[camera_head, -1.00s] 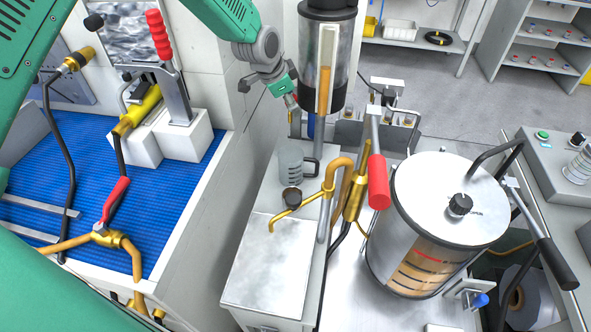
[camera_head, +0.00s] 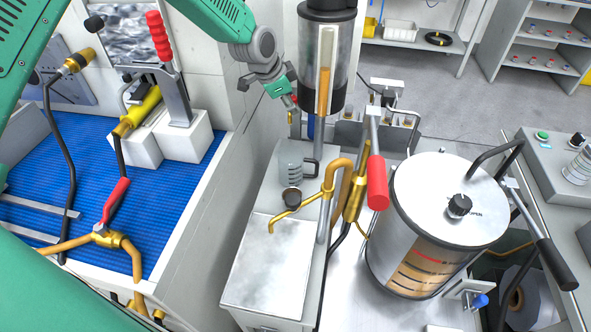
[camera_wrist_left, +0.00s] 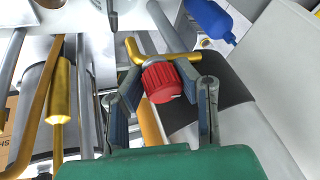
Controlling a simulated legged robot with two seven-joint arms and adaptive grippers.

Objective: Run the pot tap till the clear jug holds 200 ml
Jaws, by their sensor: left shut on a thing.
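My left gripper (camera_head: 290,98) is at the lower left of the pot, above the jug. In the left wrist view my left gripper (camera_wrist_left: 165,90) is shut on the red tap knob (camera_wrist_left: 161,82), with a finger at each side. Brass tap parts (camera_wrist_left: 185,53) show behind the knob. A small brass spout tip (camera_head: 290,117) points down towards the jug. I cannot make out a stream. My right gripper is out of view.
A brass tap pipe (camera_head: 340,164) and a red-handled lever (camera_head: 377,182) stand right of the jug. A large drum (camera_head: 440,200) is further right. A blue-matted tray (camera_head: 60,180) lies left.

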